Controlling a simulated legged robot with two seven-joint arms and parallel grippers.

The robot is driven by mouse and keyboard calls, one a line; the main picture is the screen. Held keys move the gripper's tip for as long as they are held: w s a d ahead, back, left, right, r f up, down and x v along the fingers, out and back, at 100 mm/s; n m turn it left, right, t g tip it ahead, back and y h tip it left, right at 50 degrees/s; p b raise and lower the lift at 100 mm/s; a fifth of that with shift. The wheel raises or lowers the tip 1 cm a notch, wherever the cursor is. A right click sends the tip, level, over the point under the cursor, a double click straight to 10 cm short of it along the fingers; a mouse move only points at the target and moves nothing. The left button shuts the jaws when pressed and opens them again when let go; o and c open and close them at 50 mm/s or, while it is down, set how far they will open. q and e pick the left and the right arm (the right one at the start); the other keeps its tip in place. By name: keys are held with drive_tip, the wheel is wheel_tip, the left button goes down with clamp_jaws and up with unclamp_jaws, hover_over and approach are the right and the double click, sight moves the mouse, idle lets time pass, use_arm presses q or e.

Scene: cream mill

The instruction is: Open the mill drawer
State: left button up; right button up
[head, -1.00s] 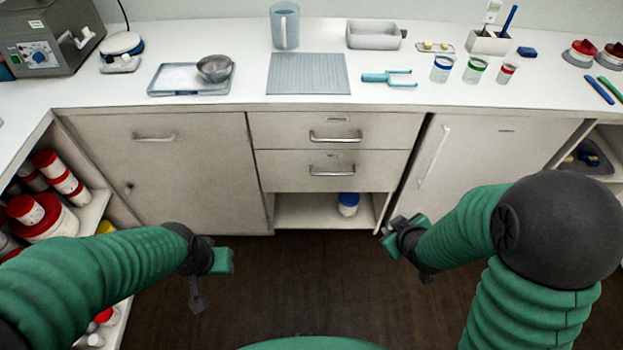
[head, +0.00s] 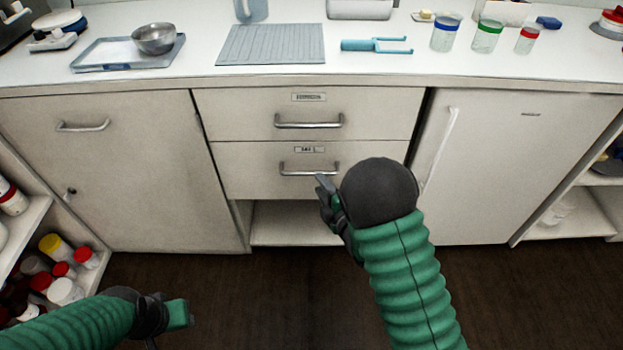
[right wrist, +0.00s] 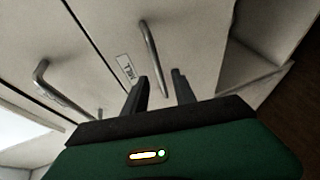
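Two drawers sit one above the other under the worktop, the upper drawer (head: 235,115) and the lower drawer (head: 245,172). Both look shut. Each has a label and a metal bar handle; I cannot read the labels surely. My right gripper (head: 325,188) is just below the right part of the lower handle (head: 308,169).
A cupboard door (head: 110,180) is left of the drawers and a pale door (head: 490,170) right of them. An open shelf (head: 290,224) lies below. The worktop (head: 380,68) holds a grey mat (head: 272,44), a tray (head: 105,56) and several beakers. Bottles fill the left shelf.

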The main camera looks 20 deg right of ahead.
sight(311, 173)
drive_tip(key=x, duration=0.2)
drive_tip(key=b+x, duration=0.1)
drive_tip(key=x, duration=0.3)
drive_tip(key=shift+w+a+b, duration=0.3)
drive_tip(key=shift+a, duration=0.15)
drive_tip(key=shift+d, duration=0.2)
drive_tip(key=shift+c, duration=0.3)
clamp_jaws()
drive_tip(key=shift+s+a+f, duration=0.1)
drive_tip(key=shift+a, duration=0.05)
